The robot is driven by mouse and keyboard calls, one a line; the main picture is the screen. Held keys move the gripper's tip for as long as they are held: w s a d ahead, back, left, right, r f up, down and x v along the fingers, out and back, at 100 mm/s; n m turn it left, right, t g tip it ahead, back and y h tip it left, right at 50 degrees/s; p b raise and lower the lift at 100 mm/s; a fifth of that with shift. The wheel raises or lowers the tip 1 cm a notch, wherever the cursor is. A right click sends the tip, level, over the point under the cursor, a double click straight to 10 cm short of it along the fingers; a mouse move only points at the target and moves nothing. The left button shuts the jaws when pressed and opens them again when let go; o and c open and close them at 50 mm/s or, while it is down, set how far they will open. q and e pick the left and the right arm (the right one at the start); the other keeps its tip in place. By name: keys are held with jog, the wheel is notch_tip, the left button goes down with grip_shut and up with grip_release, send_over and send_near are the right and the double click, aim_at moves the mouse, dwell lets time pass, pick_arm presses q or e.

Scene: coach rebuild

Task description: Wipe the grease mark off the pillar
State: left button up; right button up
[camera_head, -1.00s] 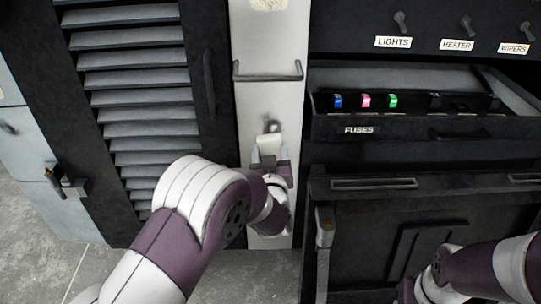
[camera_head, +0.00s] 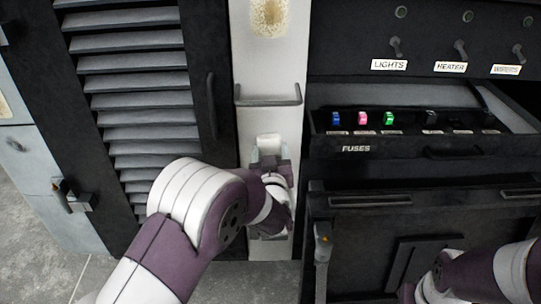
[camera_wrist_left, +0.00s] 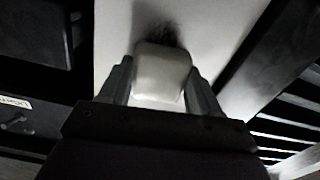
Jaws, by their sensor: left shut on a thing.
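The white pillar (camera_head: 246,70) stands upright between a louvred door and a black cabinet. My left gripper (camera_head: 270,157) is in front of its lower part, shut on a white pad (camera_head: 268,140). In the left wrist view the pad (camera_wrist_left: 162,72) sits between both fingers (camera_wrist_left: 160,88). The dark, smudgy grease mark (camera_wrist_left: 165,27) shows just beyond the pad's far edge, on the pillar. In the head view the mark is hidden behind the pad. I cannot tell whether the pad touches the pillar. My right arm is at the lower right; its gripper's jaws are not clear.
A dark grab rail (camera_head: 268,102) crosses the pillar above my left gripper. A cream, rough patch (camera_head: 269,17) is higher up. The open fuse drawer (camera_head: 420,148) juts out to the right. The louvred door (camera_head: 140,105) is to the left.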

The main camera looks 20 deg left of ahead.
aim_at(270, 139)
pick_arm(q)
notch_tip(270, 139, up, 5)
jog(key=p, duration=0.2)
jog(key=shift+p, duration=0.35)
jog(key=shift+f+b, duration=0.6)
notch_tip(270, 139, down, 9)
jog(key=b, duration=0.7)
jog(key=shift+f, duration=0.2)
pick_arm(e)
notch_tip(270, 139, down, 5)
jog(key=shift+f, duration=0.1)
pick_arm(q)
jog(key=v, duration=0.6)
jog(key=shift+p, duration=0.4)
pick_arm(e)
jog(key=shift+r, duration=0.6)
